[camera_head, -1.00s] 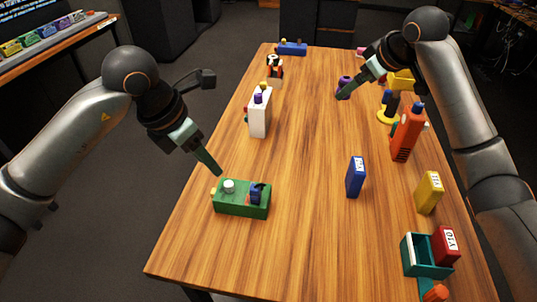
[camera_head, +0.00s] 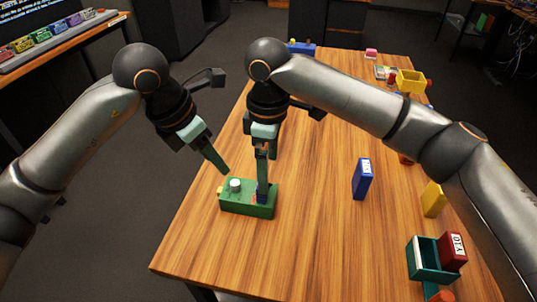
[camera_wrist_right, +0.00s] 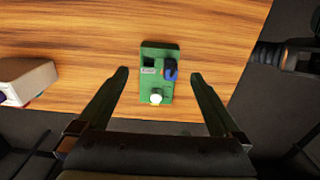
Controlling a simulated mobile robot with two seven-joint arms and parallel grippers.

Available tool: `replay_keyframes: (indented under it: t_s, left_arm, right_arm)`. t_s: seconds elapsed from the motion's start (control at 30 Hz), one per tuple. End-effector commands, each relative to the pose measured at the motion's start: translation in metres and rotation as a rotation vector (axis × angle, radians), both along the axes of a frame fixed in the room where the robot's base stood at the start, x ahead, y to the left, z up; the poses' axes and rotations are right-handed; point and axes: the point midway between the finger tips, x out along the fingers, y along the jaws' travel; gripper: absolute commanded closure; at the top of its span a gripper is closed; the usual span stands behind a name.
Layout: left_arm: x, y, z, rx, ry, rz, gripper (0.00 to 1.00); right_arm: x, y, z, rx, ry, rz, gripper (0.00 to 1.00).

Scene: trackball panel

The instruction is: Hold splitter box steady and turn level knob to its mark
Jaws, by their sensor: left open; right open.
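The green box (camera_head: 235,206), which I take as the splitter box, sits near the table's left edge. A white round knob (camera_head: 235,185) is on its top. A dark and blue part (camera_wrist_right: 170,71) also stands on it; I cannot tell which is the level knob, and no mark is readable. The box also shows between my right fingers in the right wrist view (camera_wrist_right: 150,88). My right gripper (camera_head: 262,198) is open and points down over the box's right part. My left gripper (camera_head: 226,172) is open, just behind and above the box's left part, apparently apart from it.
A blue box (camera_head: 362,180) stands mid-table, with a yellow box (camera_head: 433,199) to its right. A teal tray (camera_head: 428,275) and a red box (camera_head: 452,252) are at the front right. A white box (camera_wrist_right: 28,82) shows in the right wrist view. The front middle is clear.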

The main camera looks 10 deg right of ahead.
Motion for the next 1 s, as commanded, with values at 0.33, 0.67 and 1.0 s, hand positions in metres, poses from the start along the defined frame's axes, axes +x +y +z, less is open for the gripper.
replay_keyframes:
  t_s: [0.33, 0.67, 1.0]
  left_arm:
    - [0.000, 0.000, 0.000, 0.000, 0.000, 0.000, 0.50]
    - [0.000, 0.000, 0.000, 0.000, 0.000, 0.000, 0.50]
    - [0.000, 0.000, 0.000, 0.000, 0.000, 0.000, 0.50]
  right_arm:
    - [0.000, -0.001, -0.068, -0.002, 0.002, -0.001, 0.00]
    - [0.000, -0.001, -0.102, 0.001, -0.001, 0.000, 0.00]
    - [0.000, 0.000, -0.104, 0.001, -0.003, 0.000, 0.02]
